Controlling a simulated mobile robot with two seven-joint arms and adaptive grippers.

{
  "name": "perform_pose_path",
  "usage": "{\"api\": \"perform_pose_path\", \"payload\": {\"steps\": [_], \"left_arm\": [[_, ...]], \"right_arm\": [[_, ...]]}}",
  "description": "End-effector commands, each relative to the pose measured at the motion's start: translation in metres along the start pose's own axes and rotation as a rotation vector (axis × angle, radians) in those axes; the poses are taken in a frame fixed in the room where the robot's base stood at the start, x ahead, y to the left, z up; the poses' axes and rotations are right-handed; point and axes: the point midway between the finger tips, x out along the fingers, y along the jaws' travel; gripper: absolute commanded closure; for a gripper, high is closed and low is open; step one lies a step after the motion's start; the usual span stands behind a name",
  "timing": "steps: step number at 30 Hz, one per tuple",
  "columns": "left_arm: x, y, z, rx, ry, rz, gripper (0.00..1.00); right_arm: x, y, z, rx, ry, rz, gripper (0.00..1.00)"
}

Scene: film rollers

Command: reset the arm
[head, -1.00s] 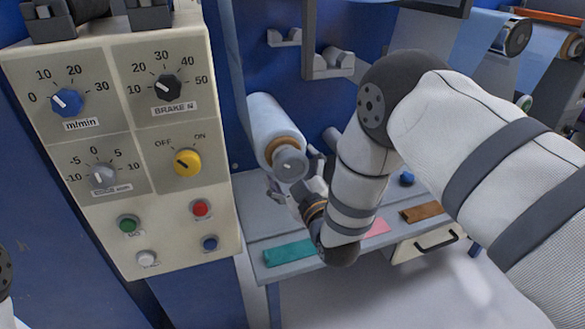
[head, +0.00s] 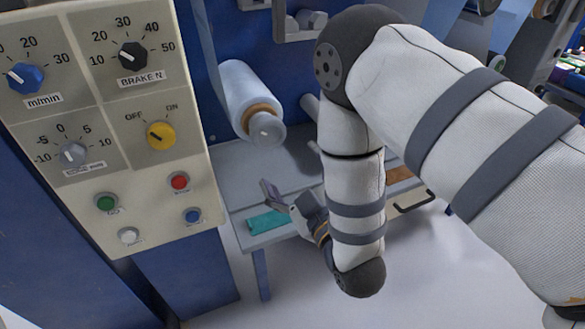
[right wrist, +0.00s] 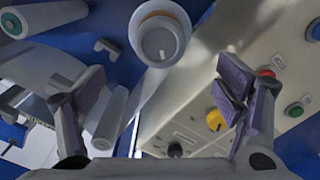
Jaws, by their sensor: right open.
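My right arm reaches in from the right of the head view and bends down in front of the bench. Its gripper (head: 288,180) is open and empty, below and in front of the end of a film roll (head: 249,93), apart from it. The roll is pale, with an orange-brown core and a grey hub. In the right wrist view the two finger pads of this gripper (right wrist: 162,88) stand wide apart with nothing between them. The hub end of a roll (right wrist: 160,42) shows beyond them. My left gripper is not in view.
A control panel (head: 125,205) with knobs and buttons stands at the left; it also shows in the right wrist view (right wrist: 200,75). The bench (head: 285,170) carries a teal strip (head: 265,223) and a brown strip (head: 399,174). Pale floor lies open in front.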

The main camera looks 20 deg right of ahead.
Motion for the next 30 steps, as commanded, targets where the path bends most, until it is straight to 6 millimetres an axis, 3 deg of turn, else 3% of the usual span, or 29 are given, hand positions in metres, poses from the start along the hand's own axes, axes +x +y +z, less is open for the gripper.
{"api": "perform_pose_path", "payload": {"steps": [9, 11, 13, 14, 15, 17, 18, 21, 25, 27, 30], "left_arm": [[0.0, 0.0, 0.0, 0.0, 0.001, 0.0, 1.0], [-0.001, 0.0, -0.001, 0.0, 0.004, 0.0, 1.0], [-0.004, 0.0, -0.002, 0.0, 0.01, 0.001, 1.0], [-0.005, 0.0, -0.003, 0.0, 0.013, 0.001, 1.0], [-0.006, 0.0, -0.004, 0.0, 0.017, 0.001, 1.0], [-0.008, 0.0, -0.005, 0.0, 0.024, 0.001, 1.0], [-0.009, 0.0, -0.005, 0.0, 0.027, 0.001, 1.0], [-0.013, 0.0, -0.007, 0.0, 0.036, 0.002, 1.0], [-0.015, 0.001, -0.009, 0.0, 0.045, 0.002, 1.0], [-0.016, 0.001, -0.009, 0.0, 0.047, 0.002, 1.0], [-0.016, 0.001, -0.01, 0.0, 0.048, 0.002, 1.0]], "right_arm": [[-0.002, -0.003, 0.005, 0.008, -0.019, -0.012, 0.15], [-0.009, -0.012, 0.023, 0.035, -0.087, -0.055, 0.15], [-0.032, -0.032, 0.06, 0.1, -0.246, -0.149, 0.15], [-0.047, -0.043, 0.08, 0.136, -0.335, -0.196, 0.15], [-0.072, -0.057, 0.107, 0.189, -0.468, -0.257, 0.15], [-0.118, -0.076, 0.142, 0.265, -0.673, -0.338, 0.15], [-0.152, -0.087, 0.161, 0.314, -0.81, -0.384, 0.15], [-0.241, -0.105, 0.192, 0.415, -1.146, -0.466, 0.15], [-0.339, -0.109, 0.201, 0.494, -1.5, -0.512, 0.15], [-0.373, -0.108, 0.199, 0.515, -1.626, -0.521, 0.15], [-0.398, -0.106, 0.195, 0.528, -1.723, -0.525, 0.15]]}}
